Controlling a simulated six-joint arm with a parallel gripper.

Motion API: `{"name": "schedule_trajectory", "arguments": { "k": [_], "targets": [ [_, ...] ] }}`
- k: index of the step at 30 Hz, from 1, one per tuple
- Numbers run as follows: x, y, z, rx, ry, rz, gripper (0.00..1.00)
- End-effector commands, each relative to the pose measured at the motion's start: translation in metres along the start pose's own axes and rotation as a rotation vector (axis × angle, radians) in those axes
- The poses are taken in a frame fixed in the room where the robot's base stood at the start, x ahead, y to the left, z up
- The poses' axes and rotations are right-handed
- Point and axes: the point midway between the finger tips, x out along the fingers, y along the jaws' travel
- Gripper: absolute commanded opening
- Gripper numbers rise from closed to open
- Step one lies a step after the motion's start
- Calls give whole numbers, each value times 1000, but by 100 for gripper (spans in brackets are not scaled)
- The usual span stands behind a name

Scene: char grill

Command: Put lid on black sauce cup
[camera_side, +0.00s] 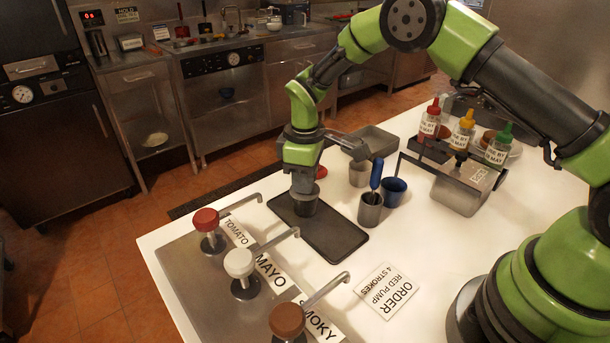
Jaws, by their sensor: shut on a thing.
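The black sauce cup (305,207) stands upright on a dark flat tray (335,238) near the left side of the white counter. My gripper (304,187) points straight down right over the cup, its fingers at the cup's top. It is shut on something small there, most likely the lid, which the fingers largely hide. I cannot tell whether the lid is seated on the rim.
Three sauce pumps (240,265) stand at the front left. A metal cup (370,211) with a blue-handled tool, a blue cup (394,191) and another metal cup (359,173) stand right of the tray. A bottle rack (462,185) is farther right. An order card (388,291) lies in front.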

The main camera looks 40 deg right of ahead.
Motion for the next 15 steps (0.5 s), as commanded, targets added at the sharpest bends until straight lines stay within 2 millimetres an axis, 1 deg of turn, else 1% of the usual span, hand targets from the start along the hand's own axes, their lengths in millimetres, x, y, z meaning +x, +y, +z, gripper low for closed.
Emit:
{"name": "schedule_trajectory", "arguments": {
  "k": [1, 2, 3, 5, 12, 15],
  "targets": [
    [0, 0, 0, 0, 0, 0, 0],
    [0, 0, 0, 0, 0, 0, 28],
    [0, 0, 0, 0, 0, 0, 37],
    [0, 0, 0, 0, 0, 0, 50],
    [0, 0, 0, 0, 0, 0, 50],
    [-5, 0, 0, -1, 2, 1, 50]
  ]
}}
